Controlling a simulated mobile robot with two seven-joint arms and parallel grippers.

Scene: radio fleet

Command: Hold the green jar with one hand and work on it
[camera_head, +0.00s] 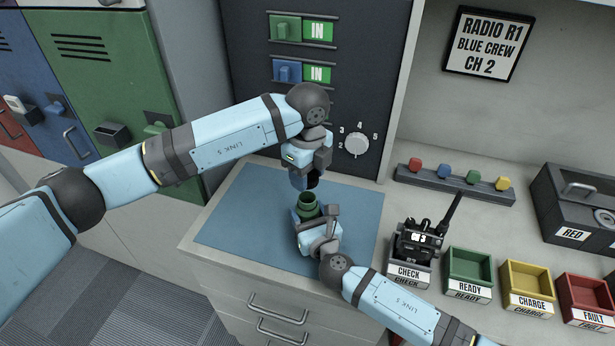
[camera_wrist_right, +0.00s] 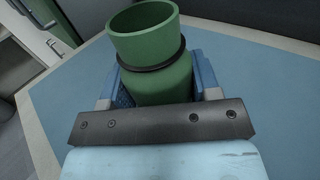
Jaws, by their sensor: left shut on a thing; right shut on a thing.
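The green jar (camera_head: 308,203) stands upright over the blue mat (camera_head: 235,215). My right gripper (camera_head: 312,214) is shut around its body from the front. In the right wrist view the jar (camera_wrist_right: 150,65) sits between the blue finger pads. Its mouth is open, with no lid on it, and a dark ring circles its neck. My left gripper (camera_head: 304,180) is above the jar, pointing down and apart from its rim. It is shut on a small dark thing (camera_head: 313,180), mostly hidden by the fingers; I cannot tell what it is.
A dark panel (camera_head: 345,85) with a dial (camera_head: 356,145) stands behind the mat. To the right are a radio (camera_head: 418,240) in the CHECK bin, then green (camera_head: 469,268), yellow (camera_head: 525,282) and red (camera_head: 585,300) bins. The mat is clear around the jar.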

